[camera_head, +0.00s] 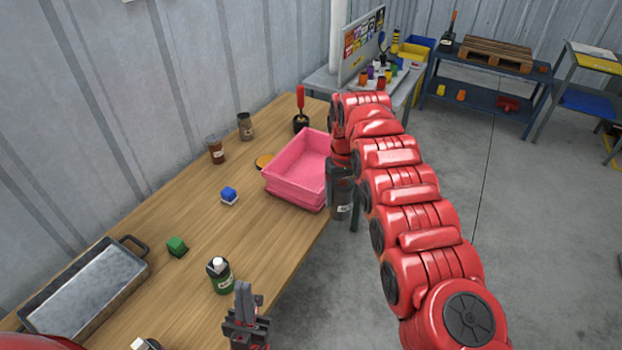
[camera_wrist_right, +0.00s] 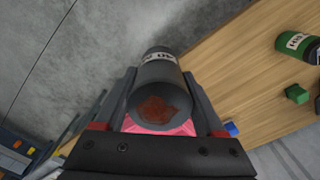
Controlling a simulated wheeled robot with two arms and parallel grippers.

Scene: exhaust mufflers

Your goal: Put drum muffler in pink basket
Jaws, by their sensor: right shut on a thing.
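The drum muffler is a dark grey cylinder (camera_head: 342,209) with a white label and a rusty brown end, which shows in the right wrist view (camera_wrist_right: 157,92). My right gripper (camera_wrist_right: 160,100) is shut on it, one finger on each side. In the head view it hangs just right of the pink basket (camera_head: 292,180), by the table's edge. The basket stands on the table and looks empty in its visible part; its right side is partly hidden by my arm. My left gripper (camera_head: 246,312) is low in the head view, beside the table's front edge; its opening is unclear.
The wooden table (camera_head: 180,225) also holds a metal tray (camera_head: 85,288), a green bottle (camera_head: 220,276), a green cube (camera_head: 177,246), a blue cube (camera_head: 229,195), a brown jar (camera_head: 216,151) and a grey jar (camera_head: 246,127). A red-handled tool (camera_head: 300,108) stands behind the basket.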

